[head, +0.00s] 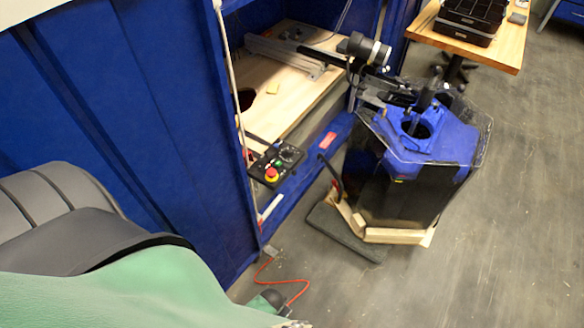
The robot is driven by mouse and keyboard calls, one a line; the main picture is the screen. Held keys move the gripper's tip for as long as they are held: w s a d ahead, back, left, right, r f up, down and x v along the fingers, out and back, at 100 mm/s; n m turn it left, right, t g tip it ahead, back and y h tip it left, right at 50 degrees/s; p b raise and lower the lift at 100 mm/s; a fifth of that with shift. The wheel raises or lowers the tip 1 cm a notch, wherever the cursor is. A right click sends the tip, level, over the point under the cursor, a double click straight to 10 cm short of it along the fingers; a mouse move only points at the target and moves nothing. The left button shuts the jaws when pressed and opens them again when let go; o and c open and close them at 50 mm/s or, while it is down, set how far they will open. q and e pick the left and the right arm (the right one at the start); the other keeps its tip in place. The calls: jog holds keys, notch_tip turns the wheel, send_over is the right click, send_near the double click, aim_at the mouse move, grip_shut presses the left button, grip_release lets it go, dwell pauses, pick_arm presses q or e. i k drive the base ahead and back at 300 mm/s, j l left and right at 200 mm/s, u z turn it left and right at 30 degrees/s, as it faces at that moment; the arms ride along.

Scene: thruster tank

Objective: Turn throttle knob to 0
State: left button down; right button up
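A small black control box (275,164) is mounted at the lower edge of the blue frame, near the picture's middle. On its top are a red button on a yellow ring (271,174), a small green button (279,163) and a round dark knob (287,155), which looks like the throttle knob. The knob's pointer and scale are too small to read. Nothing touches the box's controls. Neither of my grippers shows in the head view, so their opening cannot be seen.
A dark tank with a blue top (430,140) stands right of the box, on a wooden base (390,235). A thruster rig (365,48) reaches over it. Blue panels (120,110) rise at left. An orange cable (290,281) lies on the floor. Floor at lower right is clear.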

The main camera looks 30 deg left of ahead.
aim_at(288, 152)
jog(key=i+l+u, duration=0.1)
jog(key=u, duration=0.35)
jog(key=l+u, duration=0.15)
jog(key=u, duration=0.35)
jog(key=i, duration=0.05)
